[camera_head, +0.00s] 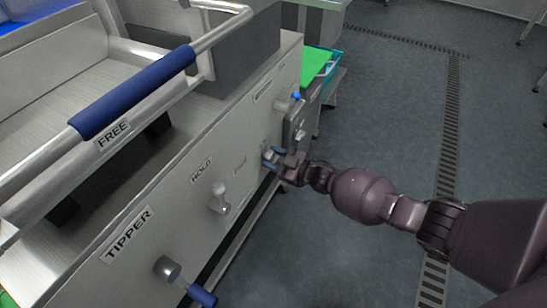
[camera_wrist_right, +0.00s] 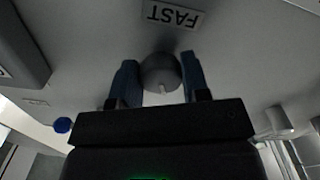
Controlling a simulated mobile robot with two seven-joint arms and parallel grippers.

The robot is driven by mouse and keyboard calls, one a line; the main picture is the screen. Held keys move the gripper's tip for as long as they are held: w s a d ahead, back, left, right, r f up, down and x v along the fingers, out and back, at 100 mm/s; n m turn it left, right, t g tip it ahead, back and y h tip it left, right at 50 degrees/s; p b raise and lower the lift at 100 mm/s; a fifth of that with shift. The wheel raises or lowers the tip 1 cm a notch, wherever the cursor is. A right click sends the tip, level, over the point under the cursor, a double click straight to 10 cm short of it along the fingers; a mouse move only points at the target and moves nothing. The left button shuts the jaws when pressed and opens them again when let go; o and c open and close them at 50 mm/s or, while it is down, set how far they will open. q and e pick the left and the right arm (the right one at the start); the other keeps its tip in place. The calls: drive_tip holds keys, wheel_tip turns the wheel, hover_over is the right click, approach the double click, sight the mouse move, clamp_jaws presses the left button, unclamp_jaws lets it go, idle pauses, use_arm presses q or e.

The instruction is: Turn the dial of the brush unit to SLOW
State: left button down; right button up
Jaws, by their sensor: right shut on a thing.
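The brush unit's dial (camera_wrist_right: 160,72) is a round grey knob on the pale machine panel. In the right wrist view it sits between the two blue fingers of my right gripper (camera_wrist_right: 158,84), which is shut on it. A short white mark shows on the dial's edge facing the gripper. A FAST label (camera_wrist_right: 174,15) shows upside down beyond it. In the head view my right gripper (camera_head: 271,158) reaches the panel from the right and largely hides the dial. I cannot read a SLOW label. My left gripper is not in view.
A HOLD knob (camera_head: 220,198) and a TIPPER lever with a blue grip (camera_head: 202,295) stick out nearer along the panel. A blue knob (camera_head: 296,96) lies farther along. A blue handle bar (camera_head: 135,93) marked FREE is above. The floor (camera_head: 390,110) at right is clear.

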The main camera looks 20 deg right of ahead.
drive_tip(key=shift+m, duration=2.2)
drive_tip(key=o, duration=0.9)
drive_tip(key=shift+s, duration=0.1)
drive_tip(key=shift+s+d, duration=0.15)
use_arm(q)
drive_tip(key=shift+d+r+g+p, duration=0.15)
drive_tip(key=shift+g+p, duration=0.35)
drive_tip(key=shift+p, duration=0.65)
use_arm(e)
drive_tip(key=shift+v, duration=5.15)
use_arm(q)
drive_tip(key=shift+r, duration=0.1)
